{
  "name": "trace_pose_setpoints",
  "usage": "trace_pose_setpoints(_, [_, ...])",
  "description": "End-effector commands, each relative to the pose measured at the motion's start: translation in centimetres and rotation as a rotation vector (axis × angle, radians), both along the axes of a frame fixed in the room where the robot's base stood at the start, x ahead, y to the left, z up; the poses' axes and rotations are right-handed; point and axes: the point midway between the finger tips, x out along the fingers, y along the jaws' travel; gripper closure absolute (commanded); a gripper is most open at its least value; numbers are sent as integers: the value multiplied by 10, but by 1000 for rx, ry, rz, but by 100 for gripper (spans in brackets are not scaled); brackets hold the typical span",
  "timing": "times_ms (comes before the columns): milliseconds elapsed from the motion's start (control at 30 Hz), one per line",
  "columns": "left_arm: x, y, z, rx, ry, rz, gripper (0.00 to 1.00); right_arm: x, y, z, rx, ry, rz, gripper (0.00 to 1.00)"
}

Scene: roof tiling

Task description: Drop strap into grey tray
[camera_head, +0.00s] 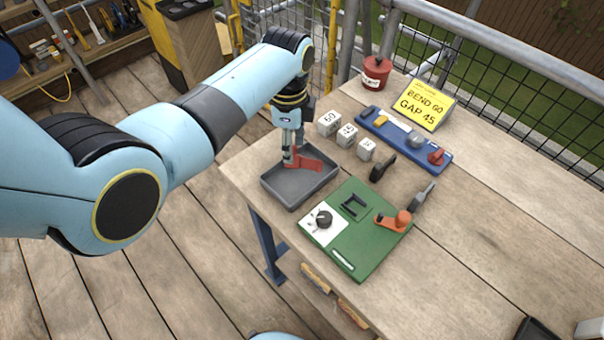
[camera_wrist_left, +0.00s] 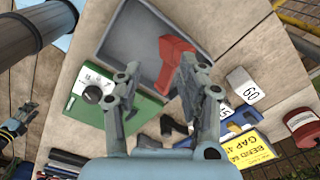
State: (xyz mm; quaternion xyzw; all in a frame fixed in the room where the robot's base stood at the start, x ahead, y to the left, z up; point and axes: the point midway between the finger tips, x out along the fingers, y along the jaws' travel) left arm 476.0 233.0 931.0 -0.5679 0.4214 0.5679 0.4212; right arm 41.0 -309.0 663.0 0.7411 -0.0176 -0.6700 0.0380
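The grey tray (camera_head: 272,186) lies at the table's near left corner, and it also shows in the left wrist view (camera_wrist_left: 128,40). A red bent piece (camera_head: 306,161), which may be the strap, is in the tray; it also shows in the left wrist view (camera_wrist_left: 172,62). My left gripper (camera_head: 289,160) points down over the tray beside this piece. In the wrist view its fingers (camera_wrist_left: 160,78) stand apart, with the red piece seen between and beyond them. I cannot tell contact. What looks like my right gripper (camera_wrist_left: 22,118) is small at the wrist view's left edge.
A green board (camera_head: 362,254) with a black dial and an orange handle lies right of the tray. White numbered blocks (camera_head: 347,136), a blue tool holder (camera_head: 400,138), a yellow sign (camera_head: 424,104) and a red can (camera_head: 376,72) stand behind. The table's right side is mostly clear.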

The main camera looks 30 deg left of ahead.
Motion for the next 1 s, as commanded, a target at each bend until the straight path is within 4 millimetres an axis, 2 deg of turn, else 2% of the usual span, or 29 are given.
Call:
trace_pose_setpoints(367, [0, 0, 4, 0, 0, 0, 53, -2, 4, -1, 5, 3, -2, 60])
trace_pose_setpoints(467, [1, 0, 18, 0, -3, 0, 53, -1, 4, -1, 4, 2, -2, 60])
trace_pose_setpoints(800, [1, 0, 92, 0, -3, 0, 53, -1, 3, 0, 4, 1, -2, 60])
trace_pose_setpoints(1000, [0, 0, 116, 0, -1, 0, 53, -1, 3, 0, 4, 1, -2, 60])
